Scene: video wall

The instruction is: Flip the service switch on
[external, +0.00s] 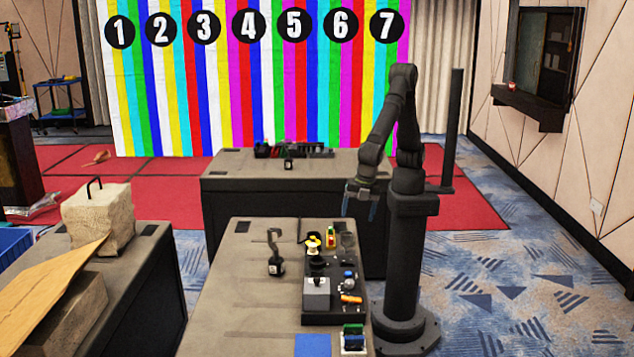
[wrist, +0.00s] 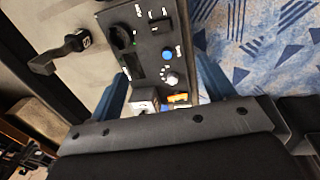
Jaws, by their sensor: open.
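A dark control panel (external: 313,262) lies along the right side of the near table and also shows in the wrist view (wrist: 143,68). I cannot tell which one is the service switch; labels are too small to read.
A black hooked item on a small block (external: 274,253) stands left of the panel. A blue square (external: 313,345) and a small rack (external: 353,338) lie at the table's near end. A second table (external: 240,178) stands behind. The near table's left part is clear.

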